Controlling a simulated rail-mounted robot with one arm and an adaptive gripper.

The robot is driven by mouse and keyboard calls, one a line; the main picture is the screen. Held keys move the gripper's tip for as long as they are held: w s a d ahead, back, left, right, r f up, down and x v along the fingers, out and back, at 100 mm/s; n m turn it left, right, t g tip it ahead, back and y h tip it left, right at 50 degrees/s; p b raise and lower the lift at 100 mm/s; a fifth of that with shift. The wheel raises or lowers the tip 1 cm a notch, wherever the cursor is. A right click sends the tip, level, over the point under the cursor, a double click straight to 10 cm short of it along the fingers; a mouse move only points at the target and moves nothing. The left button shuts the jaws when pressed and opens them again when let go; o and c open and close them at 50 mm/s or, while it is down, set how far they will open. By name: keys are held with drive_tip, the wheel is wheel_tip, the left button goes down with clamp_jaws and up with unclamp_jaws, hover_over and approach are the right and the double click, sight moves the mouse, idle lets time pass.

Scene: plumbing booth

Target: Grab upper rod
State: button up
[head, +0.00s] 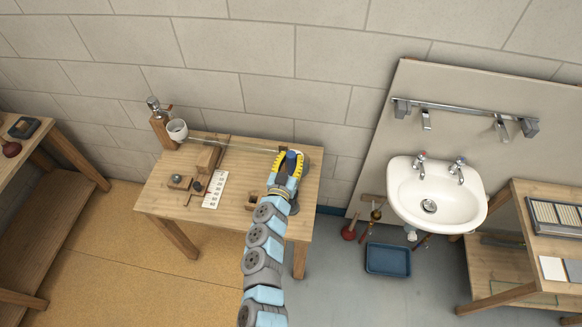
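A long thin pale rod (235,145) runs along the back of the wooden table, from near the white cup to the right. Its right end meets or passes close by my gripper (291,160), which is over the table's right side. The gripper shows yellow and dark parts from above. Its fingertips are hidden by its own body, so I cannot tell whether it is open or touching the rod. A much shorter dark rod-like tool (190,194) lies at the front left of the table.
The table (240,215) also holds a wooden block (209,153), a white marked card (215,189), a white cup (177,130) and a bottle on a wooden stand (160,125). A sink (436,190) and a blue tray (388,259) are to the right.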

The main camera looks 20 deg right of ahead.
clamp_jaws()
drive_tip(key=shift+r, duration=0.1)
